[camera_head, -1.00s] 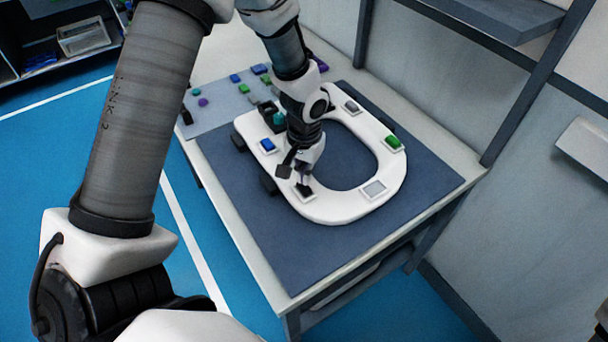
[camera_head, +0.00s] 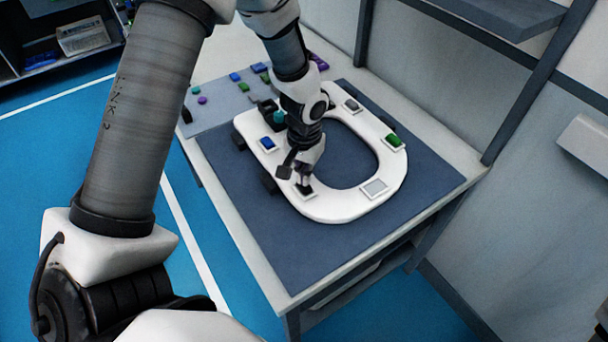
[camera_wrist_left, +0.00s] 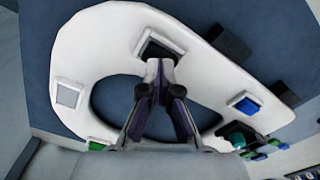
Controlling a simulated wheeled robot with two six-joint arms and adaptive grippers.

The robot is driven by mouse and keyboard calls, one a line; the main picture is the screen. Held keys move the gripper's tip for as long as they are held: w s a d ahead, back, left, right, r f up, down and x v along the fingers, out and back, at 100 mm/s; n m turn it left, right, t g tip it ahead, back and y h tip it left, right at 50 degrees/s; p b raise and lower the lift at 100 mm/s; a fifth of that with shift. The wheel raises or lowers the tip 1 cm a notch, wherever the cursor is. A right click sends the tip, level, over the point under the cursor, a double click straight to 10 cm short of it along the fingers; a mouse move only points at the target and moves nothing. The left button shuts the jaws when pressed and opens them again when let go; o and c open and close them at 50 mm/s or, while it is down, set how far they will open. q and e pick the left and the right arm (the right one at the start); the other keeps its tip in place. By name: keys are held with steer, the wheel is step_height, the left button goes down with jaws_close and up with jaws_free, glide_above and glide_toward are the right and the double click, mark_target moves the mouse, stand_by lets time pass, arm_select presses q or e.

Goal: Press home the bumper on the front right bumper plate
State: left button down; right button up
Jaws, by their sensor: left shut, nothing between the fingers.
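A white toilet seat (camera_head: 330,212) lies on a dark blue mat, with small square plates on its ring. My left gripper (camera_head: 304,184) is shut and empty, pointing down at the plate with a dark bumper (camera_head: 306,191) on the near left part of the ring. In the left wrist view the closed fingertips (camera_wrist_left: 160,70) are at the near edge of that dark bumper (camera_wrist_left: 159,48); I cannot tell whether they touch it. Other plates hold a blue bumper (camera_head: 267,144), a green bumper (camera_head: 394,140) and a grey bumper (camera_head: 352,105). One pale plate (camera_head: 375,188) looks bare. My right gripper is not in view.
The mat (camera_head: 420,185) is clear around the seat's near side. Several coloured parts lie on a grey sheet (camera_head: 215,118) at the table's left end. A wall and shelf post (camera_head: 525,115) stand along the right side.

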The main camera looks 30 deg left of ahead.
arm_select(q)
steer(key=shift+f+b, duration=0.55)
steer(key=shift+f, duration=0.3)
steer(key=shift+r, duration=0.1)
stand_by(0.5)
step_height(320, 180, up, 8)
steer(key=p, duration=0.7)
stand_by(0.4)
